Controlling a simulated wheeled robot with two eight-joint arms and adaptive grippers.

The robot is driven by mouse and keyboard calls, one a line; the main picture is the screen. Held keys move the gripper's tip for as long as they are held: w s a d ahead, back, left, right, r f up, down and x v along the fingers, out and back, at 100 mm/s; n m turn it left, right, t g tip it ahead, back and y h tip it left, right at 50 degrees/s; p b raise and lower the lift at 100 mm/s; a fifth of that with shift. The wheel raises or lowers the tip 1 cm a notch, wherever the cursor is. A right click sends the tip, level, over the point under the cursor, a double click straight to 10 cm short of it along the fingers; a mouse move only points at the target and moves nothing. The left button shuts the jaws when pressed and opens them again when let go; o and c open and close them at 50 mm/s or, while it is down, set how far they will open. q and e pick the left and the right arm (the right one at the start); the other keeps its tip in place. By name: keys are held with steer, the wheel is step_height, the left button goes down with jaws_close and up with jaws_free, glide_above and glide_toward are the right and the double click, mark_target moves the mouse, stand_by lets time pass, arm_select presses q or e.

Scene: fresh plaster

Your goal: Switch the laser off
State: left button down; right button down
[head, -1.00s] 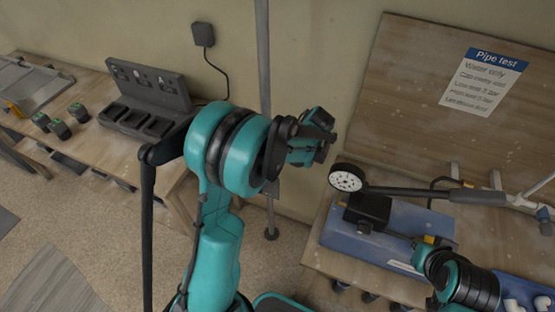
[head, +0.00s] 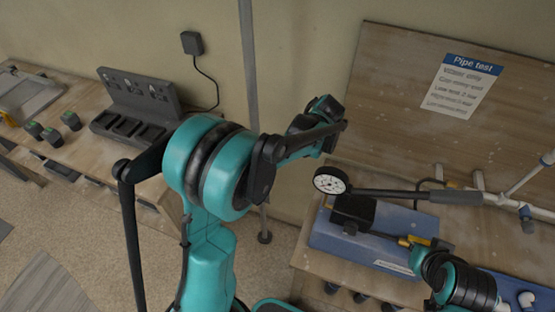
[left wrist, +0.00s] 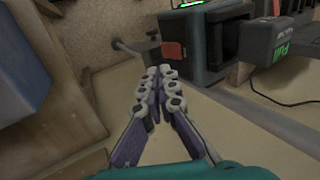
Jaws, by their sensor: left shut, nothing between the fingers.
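In the left wrist view, my left gripper (left wrist: 160,75) is shut and empty, its fingertips together. Just beyond and to the right of the tips is a dark boxy device (left wrist: 210,45) with a red switch-like part (left wrist: 173,50) and a green lit display (left wrist: 190,3). This looks like the laser, but I cannot be sure. The fingertips appear close to the red part; I cannot tell whether they touch. In the head view my left arm fills the middle and hides the device. My right arm shows at bottom right; its gripper cannot be made out.
A grey metal pole (head: 248,60) stands by the wall. A charger (head: 140,105) and small dark blocks (head: 70,121) sit on the left bench. A blue pump (head: 385,255) with a gauge (head: 331,181) is on the right bench. A dark block with green lettering (left wrist: 290,45) is at right.

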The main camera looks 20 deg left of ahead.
arm_select(q)
steer(key=v, duration=0.3)
steer(key=shift+a+r, duration=0.15)
steer(key=shift+a, duration=0.05)
steer(key=shift+d, duration=0.1)
steer(key=shift+w+d+f+h, duration=0.1)
steer(key=shift+f+h, duration=0.15)
steer(key=shift+h, duration=0.35)
steer(key=shift+w+d+f+h, duration=0.1)
steer(key=shift+f+h, duration=0.15)
steer(key=shift+h, duration=0.35)
